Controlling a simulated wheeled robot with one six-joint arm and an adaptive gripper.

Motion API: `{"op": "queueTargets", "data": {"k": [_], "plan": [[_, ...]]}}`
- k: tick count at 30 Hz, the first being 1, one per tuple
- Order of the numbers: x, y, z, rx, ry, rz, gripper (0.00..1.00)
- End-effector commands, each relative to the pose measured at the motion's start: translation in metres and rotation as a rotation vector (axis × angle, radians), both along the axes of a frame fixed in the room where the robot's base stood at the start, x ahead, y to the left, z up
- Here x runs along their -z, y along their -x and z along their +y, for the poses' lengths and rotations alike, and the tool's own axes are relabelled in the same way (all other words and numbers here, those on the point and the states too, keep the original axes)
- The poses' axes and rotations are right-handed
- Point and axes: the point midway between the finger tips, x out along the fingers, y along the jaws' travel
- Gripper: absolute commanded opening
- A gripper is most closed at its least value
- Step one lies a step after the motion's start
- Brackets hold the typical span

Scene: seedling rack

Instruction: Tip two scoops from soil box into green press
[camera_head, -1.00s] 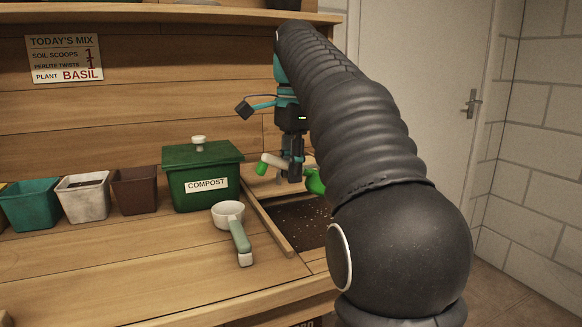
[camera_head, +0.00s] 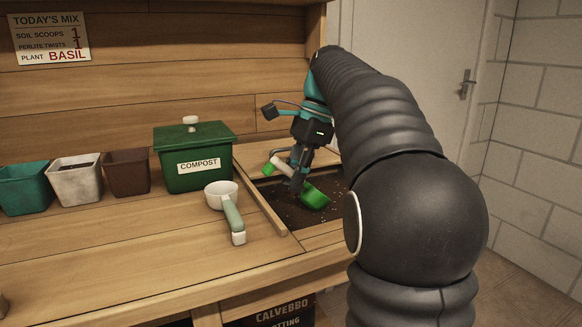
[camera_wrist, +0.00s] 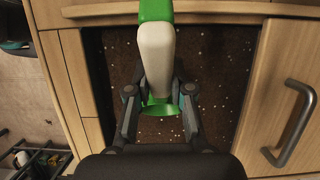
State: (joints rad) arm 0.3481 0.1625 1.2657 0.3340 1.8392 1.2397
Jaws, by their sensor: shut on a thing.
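My gripper (camera_head: 297,182) is shut on a scoop with a cream handle and green ends. The scoop's green bowl (camera_head: 315,196) is down at the dark soil in the sunken soil box (camera_head: 272,205). In the wrist view the cream handle (camera_wrist: 156,55) lies between my gripper's fingers (camera_wrist: 160,95), and speckled soil (camera_wrist: 215,65) shows around it. Most of the bowl is hidden there, so I cannot tell how much soil it holds. I see no green press in these frames.
A green compost bin (camera_head: 192,160) with a lid stands left of the soil box. A white cup with a pale green handle (camera_head: 232,213) lies on the bench in front of it. Brown (camera_head: 127,172), white (camera_head: 76,180) and teal (camera_head: 22,188) pots stand farther left.

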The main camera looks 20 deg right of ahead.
Motion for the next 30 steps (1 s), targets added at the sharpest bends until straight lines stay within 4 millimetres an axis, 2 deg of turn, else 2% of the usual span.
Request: {"op": "queueTargets", "data": {"k": [15, 27, 30], "plan": [[0.037, 0.000, -0.015, 0.002, -0.022, 0.003, 0.00], [0.044, -0.002, -0.044, -0.001, 0.110, -0.007, 0.00], [0.047, -0.001, -0.038, -0.006, 0.222, -0.014, 0.00]]}}
